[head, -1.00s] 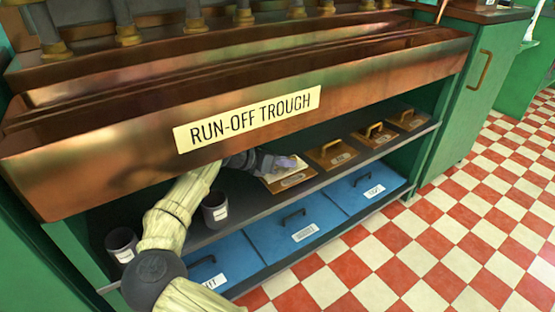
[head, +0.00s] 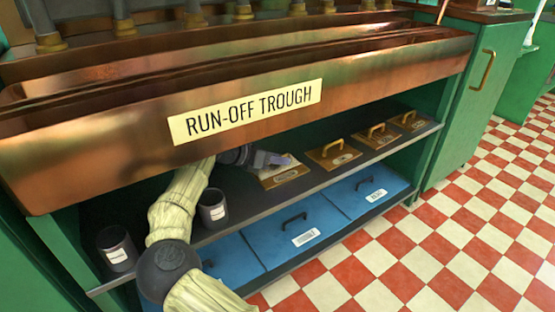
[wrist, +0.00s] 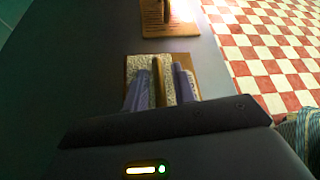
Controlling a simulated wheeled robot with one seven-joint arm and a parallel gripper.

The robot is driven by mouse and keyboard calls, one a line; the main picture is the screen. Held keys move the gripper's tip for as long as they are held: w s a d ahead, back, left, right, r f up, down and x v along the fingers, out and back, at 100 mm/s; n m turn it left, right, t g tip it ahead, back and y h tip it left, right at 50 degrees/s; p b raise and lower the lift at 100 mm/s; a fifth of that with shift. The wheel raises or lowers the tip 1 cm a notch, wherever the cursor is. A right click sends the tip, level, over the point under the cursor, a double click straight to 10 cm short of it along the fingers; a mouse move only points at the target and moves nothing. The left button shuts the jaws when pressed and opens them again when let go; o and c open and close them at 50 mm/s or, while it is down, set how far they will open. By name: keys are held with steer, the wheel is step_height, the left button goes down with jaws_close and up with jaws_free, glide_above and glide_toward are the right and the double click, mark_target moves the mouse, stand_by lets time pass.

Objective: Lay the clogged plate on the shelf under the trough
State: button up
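The clogged plate (head: 284,177), a copper-brown plate with a pale grainy crust and a small label, lies on the dark shelf (head: 262,210) under the run-off trough (head: 380,75). In the wrist view, the plate (wrist: 190,60) shows its upright handle between my two purple fingers. My gripper (wrist: 161,92) is open around the handle, with a gap on each side. In the head view, my gripper (head: 268,160) reaches in under the trough at the plate's back left. The fingers hide part of the plate.
Several cleaner plates with handles, the nearest here (head: 333,155), stand in a row to the right. Two dark pots (head: 212,210) (head: 116,248) flank my arm. Blue bins (head: 300,233) sit below. The trough's front wall hangs low over the shelf.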

steer(key=shift+o, duration=0.2)
steer(key=shift+r, duration=0.1)
steer(key=shift+s+a+r+p, duration=0.2)
steer(key=shift+a+r+p, duration=0.15)
steer(key=shift+a+p, duration=0.15)
steer(key=p+v, duration=0.3)
steer(key=v, duration=0.1)
steer(key=shift+s+a+r+p, duration=0.1)
steer(key=shift+a+r+p, duration=0.05)
steer(key=shift+p, duration=0.15)
steer(key=s+a+p, duration=0.1)
steer(key=a+p, duration=0.1)
steer(key=a, duration=0.1)
steer(key=s+a+p, duration=0.2)
steer(key=a, duration=0.1)
steer(key=s+a+p, duration=0.1)
steer(key=a+p, duration=0.1)
steer(key=a, duration=0.1)
steer(key=shift+s+a+p, duration=0.2)
steer(key=shift+s+p, duration=0.15)
steer(key=shift+s, duration=0.05)
steer(key=shift+s+a+f, duration=0.25)
steer(key=shift+a+f, duration=0.1)
steer(key=shift+a, duration=0.1)
